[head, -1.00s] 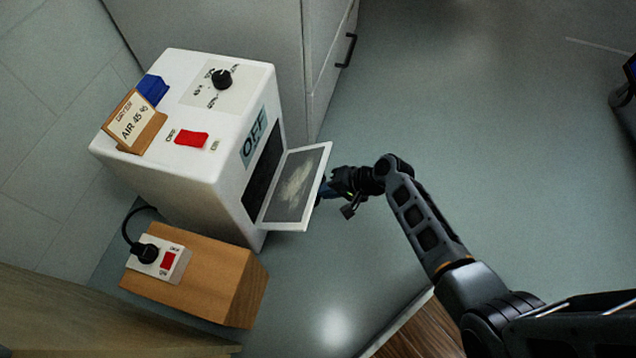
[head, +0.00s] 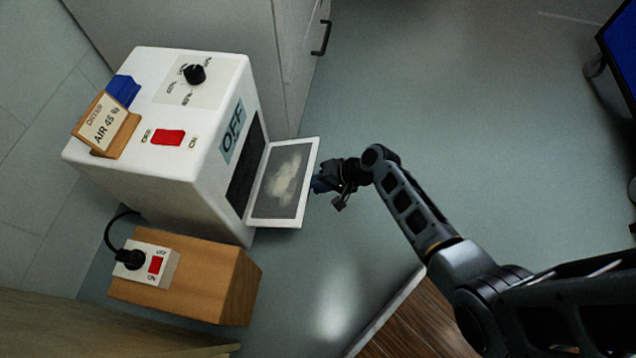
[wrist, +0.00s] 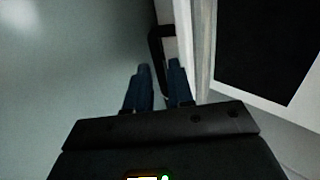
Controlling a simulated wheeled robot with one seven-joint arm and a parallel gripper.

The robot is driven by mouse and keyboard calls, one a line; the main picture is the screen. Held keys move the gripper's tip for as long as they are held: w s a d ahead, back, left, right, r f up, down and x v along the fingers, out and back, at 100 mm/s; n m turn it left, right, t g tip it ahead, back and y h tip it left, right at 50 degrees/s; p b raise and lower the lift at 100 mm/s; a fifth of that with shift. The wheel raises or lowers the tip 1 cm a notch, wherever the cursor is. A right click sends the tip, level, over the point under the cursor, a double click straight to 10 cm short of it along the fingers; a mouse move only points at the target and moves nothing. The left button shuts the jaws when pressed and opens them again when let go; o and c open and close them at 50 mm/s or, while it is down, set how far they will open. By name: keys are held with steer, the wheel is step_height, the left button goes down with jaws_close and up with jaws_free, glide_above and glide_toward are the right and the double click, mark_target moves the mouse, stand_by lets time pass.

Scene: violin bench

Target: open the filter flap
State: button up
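The white dryer unit (head: 160,185) stands at the left with a dark opening (head: 247,170) in its right side. The filter flap (head: 284,183), a white frame with a grey panel and a pale smudge of lint, hangs swung out from this opening. My gripper (head: 318,185) is at the flap's outer edge, partly hidden behind it. In the wrist view, the two blue fingers (wrist: 160,84) stand on either side of the bar of a black handle (wrist: 155,42) at the flap's white edge (wrist: 203,50). They look closed on it with a narrow gap.
A wooden block (head: 190,285) with a switched socket (head: 147,263) and plug stands below the dryer. A grey cabinet (head: 215,35) with a black handle is behind. The dryer's top has a red switch (head: 167,137), a dial (head: 195,73) and a sign (head: 104,124).

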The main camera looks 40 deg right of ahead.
steer(key=shift+w+a+r, duration=0.15)
steer(key=shift+w+a, duration=0.1)
steer(key=shift+w, duration=0.1)
steer(key=s+d+r+p, duration=0.1)
steer(key=s+d+p, duration=0.2)
steer(key=s+d, duration=0.2)
steer(key=shift+s+d+r, duration=0.3)
steer(key=shift+s+r, duration=0.1)
steer(key=shift+s, duration=1)
steer(key=p+v, duration=0.3)
steer(key=v, duration=0.4)
steer(key=shift+s+d+r, duration=0.15)
steer(key=shift+s+r, duration=0.05)
steer(key=shift+r, duration=0.1)
steer(key=shift+c, duration=0.4)
